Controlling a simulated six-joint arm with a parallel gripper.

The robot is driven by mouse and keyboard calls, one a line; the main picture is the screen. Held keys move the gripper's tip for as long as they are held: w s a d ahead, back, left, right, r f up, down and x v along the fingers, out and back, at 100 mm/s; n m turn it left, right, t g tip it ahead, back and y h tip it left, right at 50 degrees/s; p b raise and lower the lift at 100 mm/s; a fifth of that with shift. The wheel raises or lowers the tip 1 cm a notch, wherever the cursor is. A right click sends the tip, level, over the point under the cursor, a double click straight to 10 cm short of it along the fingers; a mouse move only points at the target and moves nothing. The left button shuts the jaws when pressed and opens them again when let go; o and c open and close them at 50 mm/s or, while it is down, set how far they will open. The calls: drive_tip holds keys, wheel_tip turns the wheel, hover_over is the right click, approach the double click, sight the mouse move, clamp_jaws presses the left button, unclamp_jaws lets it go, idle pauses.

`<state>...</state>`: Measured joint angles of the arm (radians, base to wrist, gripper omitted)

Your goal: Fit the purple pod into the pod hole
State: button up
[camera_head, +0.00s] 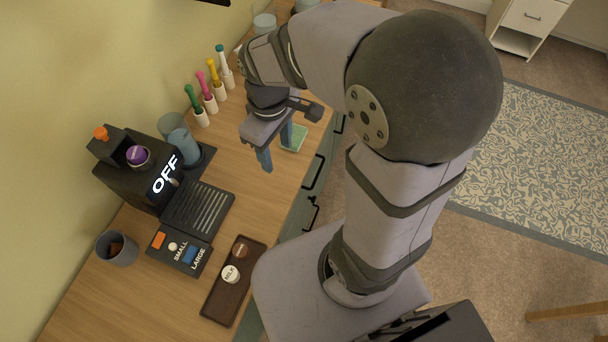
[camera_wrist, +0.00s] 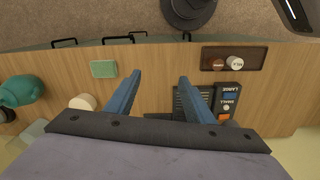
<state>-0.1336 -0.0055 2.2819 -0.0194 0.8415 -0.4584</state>
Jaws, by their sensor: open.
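The purple pod (camera_head: 137,154) sits on top of the black coffee machine (camera_head: 128,182) at the left, at the pod hole, with its labelled top facing up. A pale rim shows around it; I cannot tell how deep it sits. The machine's lid with an orange knob (camera_head: 101,133) stands raised behind it, and the front reads OFF. My gripper (camera_head: 277,148) is open and empty, fingers down, above the counter well to the right of the machine. In the wrist view its two blue fingers (camera_wrist: 160,76) are apart with only the counter between them. The pod is not visible there.
A brown tray (camera_head: 216,307) holds a milk pod and a brown pod. A SMALL/LARGE button panel (camera_head: 180,249), a grey cup (camera_head: 117,248) and a blue-grey jug (camera_head: 180,139) surround the machine. Several coloured-handled tools (camera_head: 211,92) stand along the wall. A green pad (camera_head: 294,137) lies near the counter's edge.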

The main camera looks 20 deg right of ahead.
drive_tip(key=s+d+f+m, duration=0.3)
drive_tip(key=s+m, duration=0.4)
drive_tip(key=shift+d+f, duration=0.2)
drive_tip(key=shift+d, duration=0.1)
drive_tip(key=shift+f+b, duration=0.95)
